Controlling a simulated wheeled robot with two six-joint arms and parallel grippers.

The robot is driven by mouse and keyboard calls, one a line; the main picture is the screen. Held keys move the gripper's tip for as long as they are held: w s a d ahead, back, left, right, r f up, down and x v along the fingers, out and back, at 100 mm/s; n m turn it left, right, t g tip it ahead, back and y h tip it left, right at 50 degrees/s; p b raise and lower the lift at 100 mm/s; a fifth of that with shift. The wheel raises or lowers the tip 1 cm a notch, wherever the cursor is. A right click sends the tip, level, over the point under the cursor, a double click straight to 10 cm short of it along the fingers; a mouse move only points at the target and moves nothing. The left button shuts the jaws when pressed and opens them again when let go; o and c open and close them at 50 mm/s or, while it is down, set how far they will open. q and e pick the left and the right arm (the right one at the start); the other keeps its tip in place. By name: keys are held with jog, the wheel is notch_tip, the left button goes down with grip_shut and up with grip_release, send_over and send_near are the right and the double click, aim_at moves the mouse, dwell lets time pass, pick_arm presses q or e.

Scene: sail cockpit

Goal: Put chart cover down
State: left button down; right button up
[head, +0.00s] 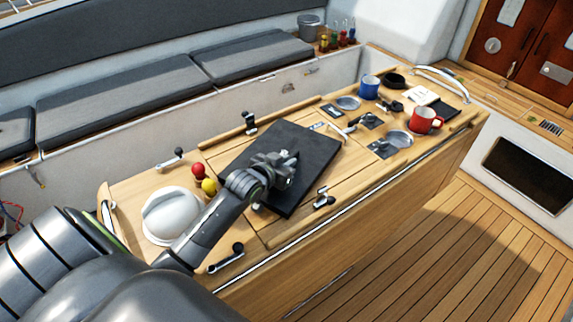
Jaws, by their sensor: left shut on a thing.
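The chart cover (308,150) is a flat, dark grey rectangular panel over the middle of the wooden cockpit table (355,166). My left gripper (288,162) is over the middle of the cover and shut on it. The gripper hides the spot where it grips. The cover looks about level; I cannot tell whether it touches the tabletop or is held slightly above it. My right gripper is not in view.
A white domed compass (171,214) and red and yellow knobs (199,172) stand left of the cover. Cleats and latches surround it. A blue mug (370,87), a red mug (424,121) and a notebook (420,95) are at the right end.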

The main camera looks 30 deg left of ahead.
pick_arm(q)
jog(key=c, duration=1.5)
grip_release()
jog(key=shift+f, duration=0.1)
jog(key=shift+s+r, duration=0.15)
jog(key=shift+r, duration=0.1)
jog(key=shift+s+r+p, duration=0.15)
jog(key=shift+s+p, duration=0.1)
jog(key=shift+p, duration=0.25)
notch_tip(320, 180, up, 4)
jog(key=p, duration=0.7)
send_over(266, 192)
jog(key=shift+s+r+p, duration=0.1)
jog(key=shift+s+p, duration=0.25)
jog(key=shift+s, duration=0.2)
